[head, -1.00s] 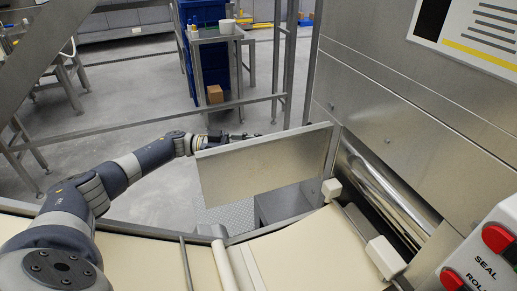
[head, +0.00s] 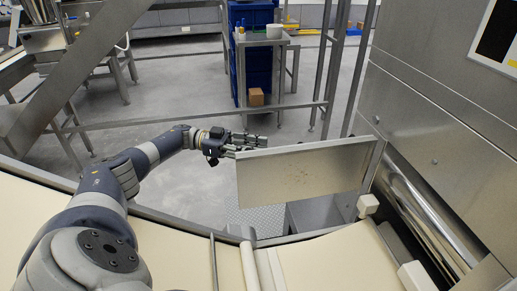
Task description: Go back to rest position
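My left arm (head: 145,158) reaches from the lower left out over the cream belt. My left gripper (head: 258,143) is at its end, just behind the upper left corner of an upright metal panel (head: 305,172). The panel's edge hides part of the fingers. They are small and dark, and I cannot make out a gap between them. Nothing shows held in them. My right gripper is not in view.
The cream belt (head: 330,262) runs below, with a metal roller (head: 425,205) at the right. A steel machine housing (head: 430,110) fills the right side. Behind stand a small table (head: 262,40), blue crates (head: 252,75) and a cardboard box (head: 256,97). Grey floor lies open beyond.

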